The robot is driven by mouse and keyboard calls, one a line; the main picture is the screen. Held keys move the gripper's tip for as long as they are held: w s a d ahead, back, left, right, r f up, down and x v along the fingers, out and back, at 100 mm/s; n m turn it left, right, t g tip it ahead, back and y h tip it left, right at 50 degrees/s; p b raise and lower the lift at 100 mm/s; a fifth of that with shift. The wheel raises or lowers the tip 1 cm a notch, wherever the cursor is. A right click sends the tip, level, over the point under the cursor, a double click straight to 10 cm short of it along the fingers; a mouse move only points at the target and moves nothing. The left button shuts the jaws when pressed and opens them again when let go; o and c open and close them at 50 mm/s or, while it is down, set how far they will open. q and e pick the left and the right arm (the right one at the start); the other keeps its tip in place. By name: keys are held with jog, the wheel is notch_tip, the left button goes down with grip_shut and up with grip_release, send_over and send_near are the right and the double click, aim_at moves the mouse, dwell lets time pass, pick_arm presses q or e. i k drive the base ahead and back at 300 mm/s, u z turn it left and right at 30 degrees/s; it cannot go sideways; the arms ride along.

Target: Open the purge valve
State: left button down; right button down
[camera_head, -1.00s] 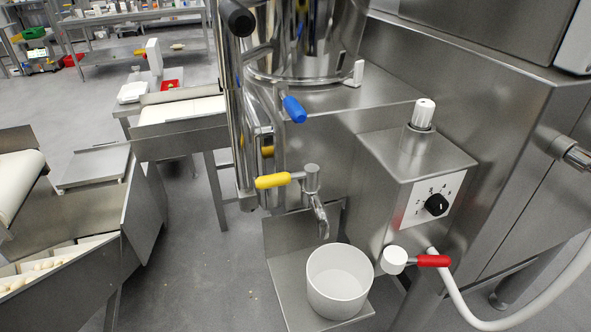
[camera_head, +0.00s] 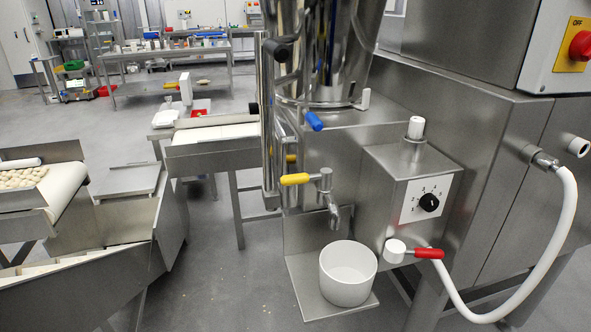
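A valve with a yellow lever (camera_head: 295,179) and a downward metal spout (camera_head: 334,215) sits on the front of the steel machine. Its lever points left, roughly level. A white pot (camera_head: 348,274) stands upright below the spout on a steel shelf. A second valve has a white round body (camera_head: 395,251) and a red lever (camera_head: 429,253) pointing right, low on the control box, by the white hose. A blue lever (camera_head: 314,121) sits higher, near the shiny cylinder. No label shows which is the purge valve. Neither of my grippers is in view.
The control box (camera_head: 421,170) carries a black dial (camera_head: 429,202) and a white-topped knob (camera_head: 416,127). A white hose (camera_head: 560,240) loops down at the right. Conveyors stand at the left; some floor (camera_head: 215,270) is clear.

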aim_at(325, 175)
jog(key=u, duration=0.95)
jog(key=i, duration=0.45)
jog(key=z, duration=0.95)
